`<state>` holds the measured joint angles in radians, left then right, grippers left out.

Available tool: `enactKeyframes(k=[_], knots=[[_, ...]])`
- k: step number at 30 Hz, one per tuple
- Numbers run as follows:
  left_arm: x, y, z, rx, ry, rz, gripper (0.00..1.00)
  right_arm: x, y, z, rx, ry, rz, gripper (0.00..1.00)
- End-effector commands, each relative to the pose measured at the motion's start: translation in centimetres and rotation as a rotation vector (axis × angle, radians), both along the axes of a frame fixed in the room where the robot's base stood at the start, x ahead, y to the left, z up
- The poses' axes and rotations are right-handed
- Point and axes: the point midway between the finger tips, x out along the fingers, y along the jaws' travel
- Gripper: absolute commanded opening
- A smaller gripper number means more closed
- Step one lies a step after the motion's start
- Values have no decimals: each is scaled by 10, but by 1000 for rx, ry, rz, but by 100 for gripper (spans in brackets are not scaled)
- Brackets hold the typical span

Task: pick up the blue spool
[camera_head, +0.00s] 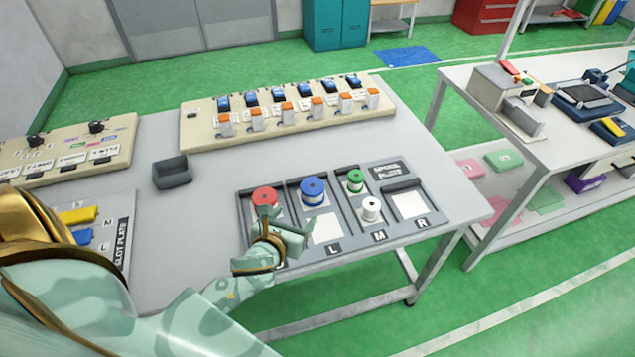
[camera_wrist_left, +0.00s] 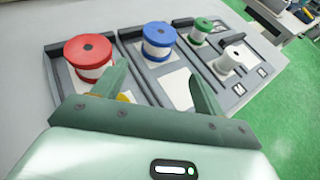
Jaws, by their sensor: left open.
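The blue spool (camera_head: 313,190) stands upright in the spool plate (camera_head: 440,219), between the red spool (camera_head: 265,199) on its left and the green spool (camera_head: 355,180) on its right. A white spool (camera_head: 371,209) stands in front of the green one. My left gripper (camera_head: 280,220) is open and empty, near the front of the red spool. In the left wrist view the blue spool (camera_wrist_left: 158,42) lies ahead, beyond and between the two spread fingers (camera_wrist_left: 160,88), not touching them. The red spool (camera_wrist_left: 88,56) is just past the left finger. My right gripper is not in view.
A small dark bin (camera_head: 172,173) sits left of the plate. A long panel with blue and orange-topped parts (camera_head: 290,115) runs along the back. A slot plate (camera_head: 118,225) lies at the left. Bare grey tabletop lies between the bin and the spool plate.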

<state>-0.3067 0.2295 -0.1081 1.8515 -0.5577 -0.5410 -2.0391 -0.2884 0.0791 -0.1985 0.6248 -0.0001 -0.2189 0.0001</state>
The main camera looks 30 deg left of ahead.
Motion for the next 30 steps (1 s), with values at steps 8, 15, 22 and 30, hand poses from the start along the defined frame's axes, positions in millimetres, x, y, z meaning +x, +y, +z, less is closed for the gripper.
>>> enactKeyframes(k=[8, 15, 22, 30], knots=[[61, 14, -29, -2, -1, 2, 72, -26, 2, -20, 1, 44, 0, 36], [89, 20, -39, -2, 0, 1, 72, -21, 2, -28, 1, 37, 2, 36], [117, 29, -48, -4, -2, 2, 72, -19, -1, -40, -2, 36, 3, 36], [139, 34, -55, -3, -1, 0, 72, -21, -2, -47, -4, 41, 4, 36]])
